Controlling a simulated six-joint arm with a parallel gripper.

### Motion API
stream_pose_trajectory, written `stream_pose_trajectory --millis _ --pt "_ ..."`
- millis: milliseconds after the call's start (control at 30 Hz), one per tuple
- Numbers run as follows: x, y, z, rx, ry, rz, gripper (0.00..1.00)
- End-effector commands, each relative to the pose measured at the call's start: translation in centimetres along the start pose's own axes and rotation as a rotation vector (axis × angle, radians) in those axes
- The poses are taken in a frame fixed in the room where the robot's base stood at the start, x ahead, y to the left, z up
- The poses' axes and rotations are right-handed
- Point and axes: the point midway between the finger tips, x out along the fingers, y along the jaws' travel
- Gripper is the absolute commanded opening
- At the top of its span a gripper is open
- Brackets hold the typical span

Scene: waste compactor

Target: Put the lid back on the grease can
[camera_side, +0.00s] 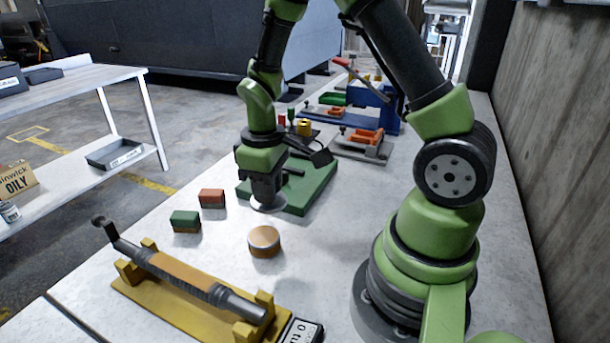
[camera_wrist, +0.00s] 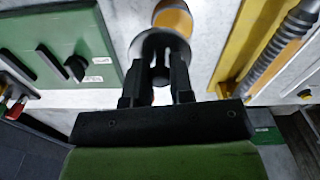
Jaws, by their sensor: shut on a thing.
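The grease can (camera_side: 264,242) is a short, round orange can with a pale rim, upright on the bench with a tan top face showing. In the wrist view the can (camera_wrist: 173,18) is at the top, partly hidden by the lid. The lid (camera_side: 268,208) is a thin grey disc, which also shows in the wrist view (camera_wrist: 143,46). My gripper (camera_side: 267,196) is shut on the lid's dark knob, between its black fingers (camera_wrist: 161,66). The lid is behind the can in the side view, apart from it; its exact height above the bench is hard to tell.
A green panel (camera_side: 305,198) with dark handles lies just behind my gripper. A red block (camera_side: 212,198) and a green block (camera_side: 186,221) sit to the left. A yellow cradle (camera_side: 180,310) holding a long tool is in front. Bare bench surrounds the can.

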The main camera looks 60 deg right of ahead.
Motion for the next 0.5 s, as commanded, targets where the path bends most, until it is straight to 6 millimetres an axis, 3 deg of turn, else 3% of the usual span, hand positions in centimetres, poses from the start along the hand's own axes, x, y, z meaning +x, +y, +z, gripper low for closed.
stream_pose_trajectory --millis 167,500 --pt "0.1 -1.6 -0.9 -0.066 -0.001 -0.001 0.00" --pt "2.9 -1.7 -0.9 -0.068 -0.005 -0.002 0.00"
